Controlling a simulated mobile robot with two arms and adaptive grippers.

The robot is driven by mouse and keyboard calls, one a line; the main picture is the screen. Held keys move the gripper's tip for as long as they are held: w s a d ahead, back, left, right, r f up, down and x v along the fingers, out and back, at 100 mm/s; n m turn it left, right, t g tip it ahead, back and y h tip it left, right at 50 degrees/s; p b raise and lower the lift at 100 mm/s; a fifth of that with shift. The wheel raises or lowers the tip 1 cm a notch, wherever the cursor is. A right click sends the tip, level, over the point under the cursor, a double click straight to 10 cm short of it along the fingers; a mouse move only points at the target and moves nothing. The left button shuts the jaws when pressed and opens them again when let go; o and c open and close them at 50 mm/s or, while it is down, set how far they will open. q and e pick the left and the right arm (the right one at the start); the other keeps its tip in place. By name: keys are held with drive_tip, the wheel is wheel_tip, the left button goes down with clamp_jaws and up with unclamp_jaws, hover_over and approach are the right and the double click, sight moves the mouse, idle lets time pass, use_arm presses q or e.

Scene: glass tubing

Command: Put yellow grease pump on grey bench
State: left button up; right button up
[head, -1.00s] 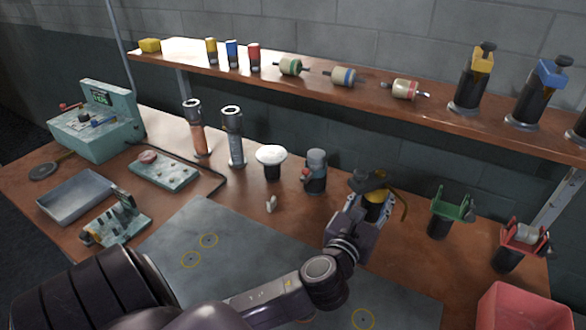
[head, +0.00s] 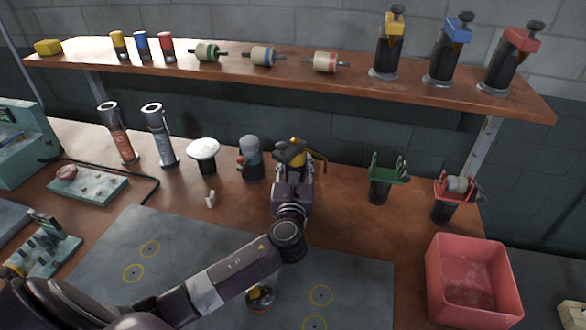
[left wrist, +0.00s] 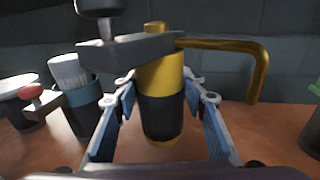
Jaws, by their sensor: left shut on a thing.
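The yellow grease pump has a yellow and black body (left wrist: 160,100), a dark lever head and a bent yellow spout. It is upright at the back of the bench, and its top (head: 296,148) shows in the head view. My left gripper (head: 293,172) is shut on its body, with one finger on each side in the left wrist view. Whether its base touches the wood is unclear. The bench has a brown wooden top with a grey sheet (head: 200,225) with yellow rings in front. My right gripper is not in view.
A grey bottle (head: 250,160) stands close left of the pump. A green bracket (head: 388,175), red bracket (head: 458,192) and red bin (head: 470,280) are on the right. A shelf (head: 290,72) hangs behind. A small dark round thing (head: 260,297) sits on the sheet.

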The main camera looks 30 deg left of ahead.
use_arm(q)
drive_tip(key=shift+f, duration=1.2)
drive_tip(key=o, duration=1.4)
drive_tip(key=shift+f, duration=0.15)
drive_tip(key=shift+c, duration=0.2)
drive_tip(key=shift+o, duration=0.8)
drive_tip(key=shift+s+d, duration=0.1)
drive_tip(key=shift+s, duration=0.1)
drive_tip(key=p+v, duration=0.3)
drive_tip(key=v, duration=0.7)
drive_tip(key=shift+s+d, duration=0.15)
drive_tip(key=shift+s, duration=0.15)
drive_tip(key=shift+s+d+p, duration=0.2)
drive_tip(key=shift+s+p, duration=0.1)
drive_tip(key=shift+s, duration=0.15)
